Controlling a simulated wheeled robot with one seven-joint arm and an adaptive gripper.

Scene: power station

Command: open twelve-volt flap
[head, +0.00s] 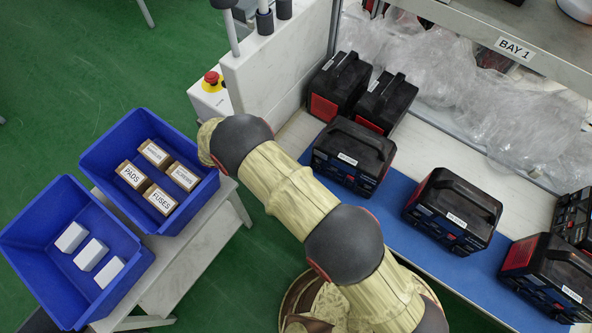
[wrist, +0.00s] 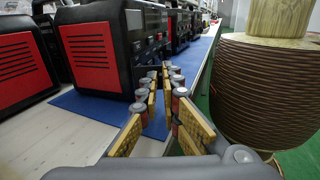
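Black power stations with red sides and labelled front panels stand along the blue mat. In the head view one is upper left on the mat (head: 352,158), one in the middle (head: 453,212) and one lower right (head: 552,280). I cannot make out a twelve-volt flap on any of them. In the wrist view, a station (wrist: 112,45) stands close on the left, its front seen edge-on. My gripper (wrist: 162,80) points along the mat beside that front, fingers apart with a narrow empty gap. It is hidden in the head view.
Two more stations (head: 340,85) (head: 385,102) stand behind on the pale bench. Plastic wrap (head: 450,85) lies under the BAY 1 shelf (head: 515,48). Blue bins (head: 150,125) (head: 70,200) hold boxes at left. A red stop button (head: 212,78) sits by the bench end.

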